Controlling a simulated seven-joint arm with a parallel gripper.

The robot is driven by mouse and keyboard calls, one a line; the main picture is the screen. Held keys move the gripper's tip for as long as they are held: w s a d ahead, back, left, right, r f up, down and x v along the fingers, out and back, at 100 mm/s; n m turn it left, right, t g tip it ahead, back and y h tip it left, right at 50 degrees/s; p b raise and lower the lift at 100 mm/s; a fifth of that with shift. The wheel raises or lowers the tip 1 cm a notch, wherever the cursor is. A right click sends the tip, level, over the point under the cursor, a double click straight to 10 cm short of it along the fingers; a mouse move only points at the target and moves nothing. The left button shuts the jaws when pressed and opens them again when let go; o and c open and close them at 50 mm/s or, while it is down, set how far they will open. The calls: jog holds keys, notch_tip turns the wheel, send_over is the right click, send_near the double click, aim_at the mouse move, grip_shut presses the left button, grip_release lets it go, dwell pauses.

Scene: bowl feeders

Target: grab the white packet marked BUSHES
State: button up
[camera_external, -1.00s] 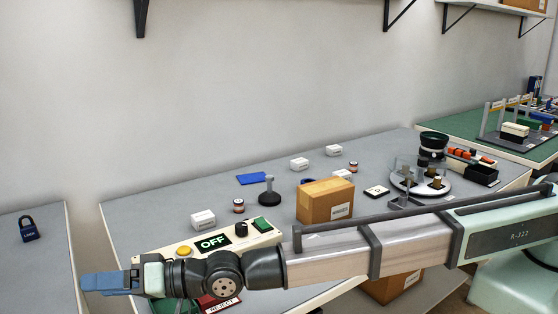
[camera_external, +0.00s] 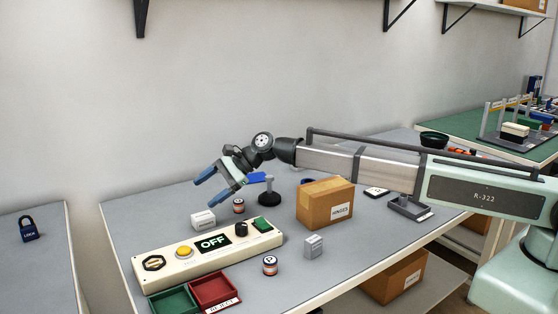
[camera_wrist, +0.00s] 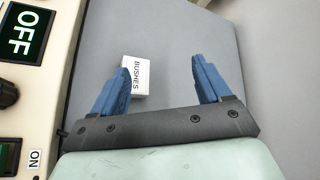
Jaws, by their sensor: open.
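The white packet marked BUSHES (camera_wrist: 138,76) lies on the grey table in the wrist view, its label readable, with its left edge partly hidden behind the left finger. In the external view, a white packet (camera_external: 203,220) lies behind the control panel, below my gripper; its label is too small to read there. My gripper (camera_external: 207,202) is open and tilted down above it, with nothing between the blue fingers. In the wrist view, the packet is beside the left fingertip, left of the middle of my gripper (camera_wrist: 161,66). I cannot tell the exact height gap.
The OFF control panel (camera_external: 160,262) runs along the front left. A small jar (camera_external: 238,206) and a black-based post (camera_external: 269,196) stand right of the packet. A HINGES carton (camera_external: 325,204), another packet (camera_external: 313,247) and a red tray (camera_external: 215,290) are farther off.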

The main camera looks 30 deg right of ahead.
jog(key=d+m+g+y, duration=0.1)
jog(key=d+m+g, duration=0.25)
jog(key=d, duration=0.75)
jog(key=m, duration=0.1)
send_near(202, 215)
jog(key=shift+x, duration=3.8)
jog(key=shift+s+f, duration=0.1)
jog(key=shift+s, duration=0.05)
jog(key=shift+c, duration=0.2)
jog(key=shift+d, duration=0.1)
jog(key=c, duration=1)
jog(key=shift+c, duration=0.8)
